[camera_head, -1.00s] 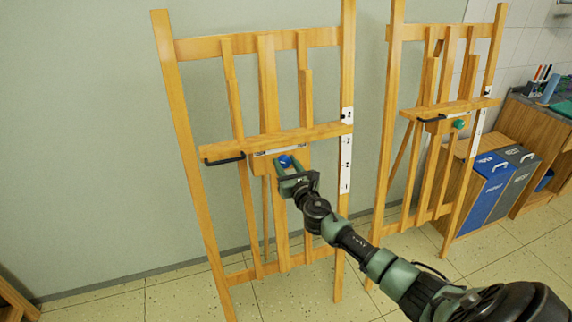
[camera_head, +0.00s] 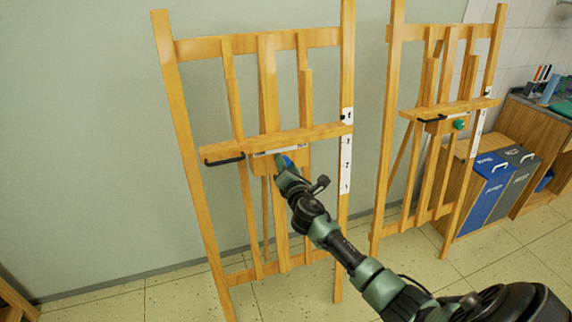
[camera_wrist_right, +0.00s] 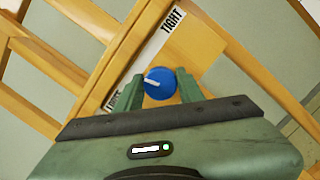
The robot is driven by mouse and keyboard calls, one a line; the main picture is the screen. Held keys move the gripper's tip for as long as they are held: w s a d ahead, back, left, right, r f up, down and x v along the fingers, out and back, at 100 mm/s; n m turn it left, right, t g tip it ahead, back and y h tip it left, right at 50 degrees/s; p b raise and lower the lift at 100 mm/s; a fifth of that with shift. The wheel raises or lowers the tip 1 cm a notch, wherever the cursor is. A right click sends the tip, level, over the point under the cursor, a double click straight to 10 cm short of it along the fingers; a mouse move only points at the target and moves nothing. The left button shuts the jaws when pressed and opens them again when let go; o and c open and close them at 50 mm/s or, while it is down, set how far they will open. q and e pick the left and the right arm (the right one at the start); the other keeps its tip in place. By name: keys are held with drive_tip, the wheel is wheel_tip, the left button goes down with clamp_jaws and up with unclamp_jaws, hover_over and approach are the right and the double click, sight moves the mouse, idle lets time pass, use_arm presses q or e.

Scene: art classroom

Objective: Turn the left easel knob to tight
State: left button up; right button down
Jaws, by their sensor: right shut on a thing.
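The left easel (camera_head: 268,90) stands in the middle of the head view, against the wall. Its blue knob (camera_head: 287,160) sits below the cross ledge, largely hidden by my right gripper (camera_head: 282,171). In the right wrist view the blue knob (camera_wrist_right: 182,88) is between the two fingers of my right gripper (camera_wrist_right: 165,88), which is shut on it. The knob's white mark points left in that view. A white label strip (camera_wrist_right: 150,47) beside the knob reads TIGHT at its upper end; the word at its lower end is partly hidden by a finger. My left gripper is not in view.
A second easel (camera_head: 437,110) with a green knob (camera_head: 459,125) stands to the right. Beyond it are a blue bin (camera_head: 487,190), a dark bin (camera_head: 519,180) and a wooden counter (camera_head: 530,120).

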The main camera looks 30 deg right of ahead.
drive_tip(key=shift+m+g+p, duration=0.65)
drive_tip(key=shift+m+p, duration=0.5)
drive_tip(key=shift+m, duration=2.7)
drive_tip(key=shift+m+g+p, duration=0.65)
drive_tip(key=shift+m+p, duration=0.45)
drive_tip(key=shift+m, duration=2.75)
drive_tip(key=c, duration=0.9)
unclamp_jaws()
drive_tip(key=v, duration=0.8)
drive_tip(key=shift+b, duration=0.3)
